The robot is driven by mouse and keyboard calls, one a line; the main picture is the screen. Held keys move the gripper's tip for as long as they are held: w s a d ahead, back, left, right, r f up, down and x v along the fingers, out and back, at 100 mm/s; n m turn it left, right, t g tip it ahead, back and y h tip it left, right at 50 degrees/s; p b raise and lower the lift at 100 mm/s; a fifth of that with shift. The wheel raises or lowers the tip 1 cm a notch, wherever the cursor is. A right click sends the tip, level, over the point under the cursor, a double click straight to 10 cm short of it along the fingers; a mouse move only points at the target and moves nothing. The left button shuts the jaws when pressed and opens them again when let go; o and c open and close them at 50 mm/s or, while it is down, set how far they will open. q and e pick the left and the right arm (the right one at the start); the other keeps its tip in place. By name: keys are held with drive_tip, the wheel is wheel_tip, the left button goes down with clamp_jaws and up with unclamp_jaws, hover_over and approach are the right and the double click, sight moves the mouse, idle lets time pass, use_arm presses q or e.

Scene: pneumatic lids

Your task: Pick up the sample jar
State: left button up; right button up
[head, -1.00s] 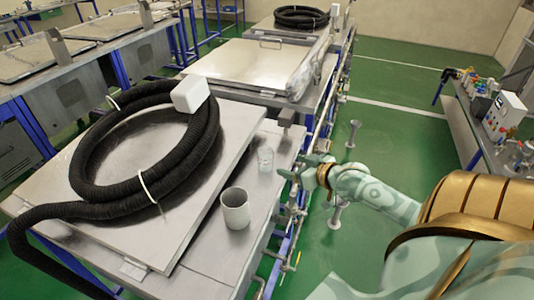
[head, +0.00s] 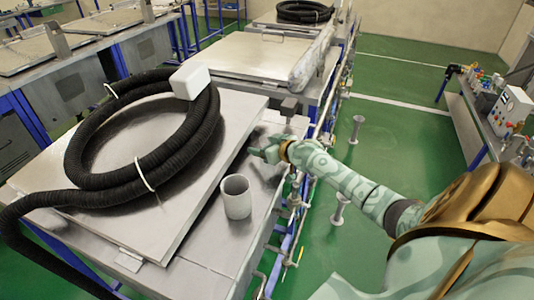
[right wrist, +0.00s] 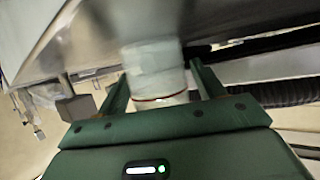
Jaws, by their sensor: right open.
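The sample jar (right wrist: 157,76), pale and translucent with a thin red line around it, is between the two green fingers of my right gripper (right wrist: 160,82) in the right wrist view. The fingers are open on either side of it, with a gap visible at least on the left. In the head view my right gripper (head: 258,153) reaches in from the right over the bench ledge. There the jar cannot be made out and seems hidden by the gripper. My left gripper is not in view.
A white cup (head: 237,198) stands on the ledge nearer than my gripper. A black corrugated hose (head: 82,160) lies coiled on the metal lid (head: 140,235), with a white block (head: 190,81) on the coil. Another metal bench (head: 265,62) stands behind.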

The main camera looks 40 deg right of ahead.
drive_tip(key=shift+r, duration=0.1)
drive_tip(key=shift+c, duration=1.2)
drive_tip(key=c, duration=0.8)
